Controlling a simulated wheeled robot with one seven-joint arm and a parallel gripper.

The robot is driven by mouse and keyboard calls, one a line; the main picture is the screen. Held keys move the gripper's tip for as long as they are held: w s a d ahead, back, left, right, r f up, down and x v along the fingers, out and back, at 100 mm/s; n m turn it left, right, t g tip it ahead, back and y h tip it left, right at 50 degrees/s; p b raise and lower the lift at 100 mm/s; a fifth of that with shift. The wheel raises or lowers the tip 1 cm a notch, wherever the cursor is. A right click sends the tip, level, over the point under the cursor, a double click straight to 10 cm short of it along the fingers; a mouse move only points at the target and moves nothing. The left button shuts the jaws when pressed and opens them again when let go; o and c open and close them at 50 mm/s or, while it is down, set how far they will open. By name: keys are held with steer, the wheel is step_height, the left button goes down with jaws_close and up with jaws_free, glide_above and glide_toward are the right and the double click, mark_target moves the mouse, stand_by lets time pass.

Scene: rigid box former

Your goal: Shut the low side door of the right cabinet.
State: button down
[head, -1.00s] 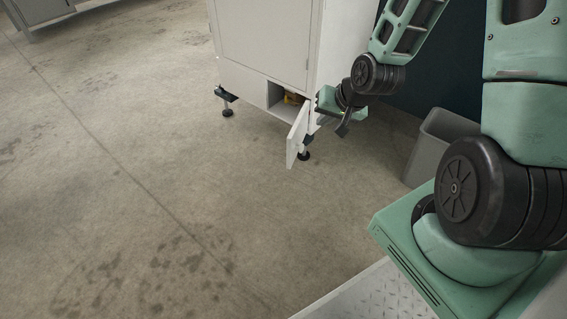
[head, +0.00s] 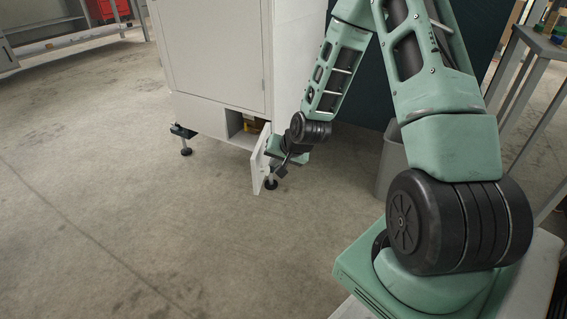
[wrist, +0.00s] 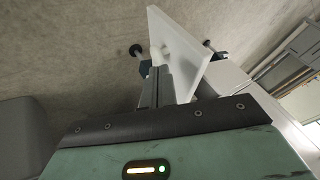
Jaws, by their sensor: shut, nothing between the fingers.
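The low side door (head: 259,164) of the white cabinet (head: 215,60) stands open, swung out from the cabinet's bottom corner. My gripper (head: 282,172) is at the door's right side, low near the cabinet foot. In the wrist view the shut fingers (wrist: 160,75) point at the white door panel (wrist: 182,50) and overlap it. I cannot tell whether they touch it. The fingers hold nothing.
Cabinet feet (head: 185,150) stand on the concrete floor. A grey bin (head: 392,160) is right of the gripper, partly behind my arm. A metal-framed table (head: 545,50) is at the far right. The floor (head: 130,220) in front and to the left is clear.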

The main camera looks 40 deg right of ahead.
mark_target(258, 164)
steer(key=w+a, duration=0.1)
steer(key=w+a+b, duration=0.1)
steer(key=shift+w+a+r, duration=0.15)
steer(key=shift+w+r, duration=0.05)
steer(key=shift+w, duration=0.1)
steer(key=shift+a, duration=0.1)
